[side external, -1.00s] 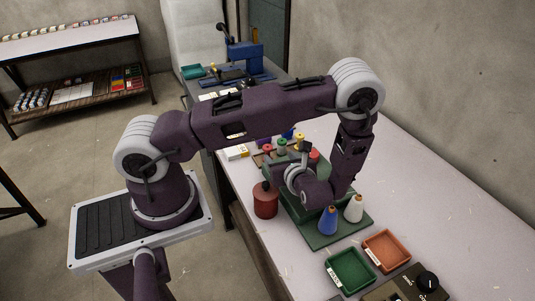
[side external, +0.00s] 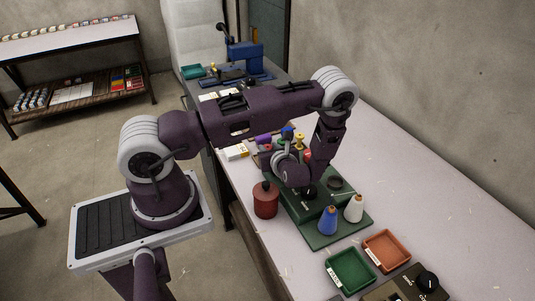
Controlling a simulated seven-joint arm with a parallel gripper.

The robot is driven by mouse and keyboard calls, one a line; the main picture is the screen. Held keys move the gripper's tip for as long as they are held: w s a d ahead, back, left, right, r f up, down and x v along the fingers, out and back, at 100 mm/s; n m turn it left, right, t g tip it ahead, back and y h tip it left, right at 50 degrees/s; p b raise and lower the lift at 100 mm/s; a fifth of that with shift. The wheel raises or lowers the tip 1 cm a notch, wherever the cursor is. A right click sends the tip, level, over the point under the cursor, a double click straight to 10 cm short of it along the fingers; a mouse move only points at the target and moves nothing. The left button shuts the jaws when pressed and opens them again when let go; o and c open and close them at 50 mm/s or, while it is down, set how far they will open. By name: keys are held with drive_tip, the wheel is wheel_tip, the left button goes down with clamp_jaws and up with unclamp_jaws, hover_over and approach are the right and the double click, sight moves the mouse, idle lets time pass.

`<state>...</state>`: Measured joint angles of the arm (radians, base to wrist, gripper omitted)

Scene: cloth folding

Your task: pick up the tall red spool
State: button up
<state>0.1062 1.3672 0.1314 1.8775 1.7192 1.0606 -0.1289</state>
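Red spool-like shapes show at the far end of the green mat, one just right of my wrist (side external: 307,155) and one just left of it (side external: 267,148). Both are small and partly covered, so I cannot tell which is the tall red spool. My gripper (side external: 288,158) is among the coloured spools, low over the bench. My wrist and forearm hide most of it. Its fingers cannot be made out, nor whether they touch anything.
Yellow (side external: 299,138) and blue (side external: 287,133) spools crowd close to my gripper. A dark red canister (side external: 265,202) stands left of the mat (side external: 323,238). Blue (side external: 328,222) and white (side external: 354,210) cones stand on the near mat. Green (side external: 349,271) and orange (side external: 386,251) trays lie nearer.

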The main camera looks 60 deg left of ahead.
clamp_jaws()
drive_tip(key=shift+r, duration=0.1)
